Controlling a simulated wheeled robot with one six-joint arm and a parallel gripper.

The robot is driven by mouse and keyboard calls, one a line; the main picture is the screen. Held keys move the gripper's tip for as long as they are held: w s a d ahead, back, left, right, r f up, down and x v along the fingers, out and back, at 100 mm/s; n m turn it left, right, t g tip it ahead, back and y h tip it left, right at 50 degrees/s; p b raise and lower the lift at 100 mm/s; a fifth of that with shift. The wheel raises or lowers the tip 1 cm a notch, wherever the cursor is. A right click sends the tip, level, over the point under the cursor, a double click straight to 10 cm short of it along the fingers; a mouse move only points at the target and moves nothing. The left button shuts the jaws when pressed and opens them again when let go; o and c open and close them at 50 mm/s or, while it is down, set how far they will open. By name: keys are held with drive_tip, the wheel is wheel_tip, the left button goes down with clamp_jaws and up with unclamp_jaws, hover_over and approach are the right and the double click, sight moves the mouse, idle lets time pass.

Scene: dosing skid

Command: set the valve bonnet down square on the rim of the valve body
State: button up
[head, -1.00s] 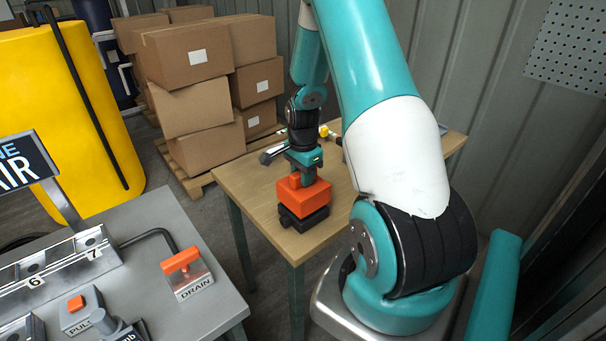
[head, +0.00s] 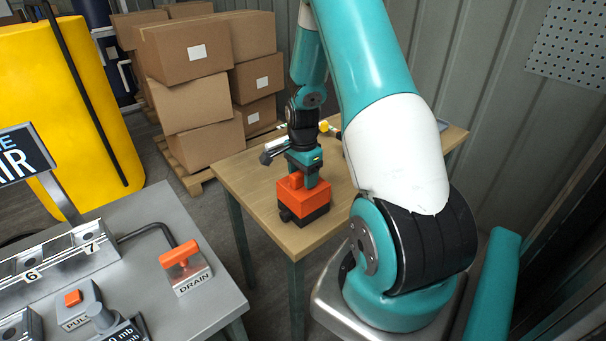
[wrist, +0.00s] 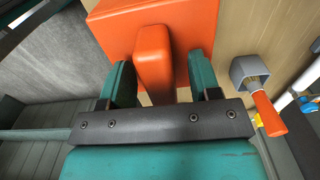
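The valve bonnet (head: 305,203) is an orange block with a raised grip on top. It sits low on the black valve body (head: 316,217) near the front corner of the wooden table, its edges looking roughly in line with the body's. No gap shows between them from here. In the wrist view the bonnet (wrist: 108,32) fills the top centre, with its grip (wrist: 153,62) between the fingers. The body's rim is hidden under the bonnet.
The wooden table (head: 245,190) also holds a grey cup (wrist: 250,70) with an orange-handled brush, and other small tools behind my gripper. A grey control bench (head: 215,296) with an orange DRAIN handle (head: 180,254) stands at left. Stacked cartons (head: 205,105) stand behind.

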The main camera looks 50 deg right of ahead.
wheel_tip(320, 180, up, 18)
drive_tip(key=b, duration=0.1)
drive_tip(key=shift+f, duration=0.25)
idle(0.7)
drive_tip(key=a+r+n+t+y, duration=0.1)
drive_tip(key=a+r+n, duration=0.1)
drive_tip(key=a+n, duration=0.65)
drive_tip(key=a+r+n, duration=0.2)
drive_tip(key=a+n, duration=0.2)
drive_tip(key=a, duration=0.9)
drive_tip(key=s+a+n+g+y, duration=0.1)
drive_tip(key=s+a+n+y, duration=0.2)
drive_tip(key=s+a+n, duration=1.2)
drive_tip(key=shift+s+a+r, duration=0.15)
drive_tip(key=shift+a+r, duration=0.2)
drive_tip(key=shift+a, duration=0.5)
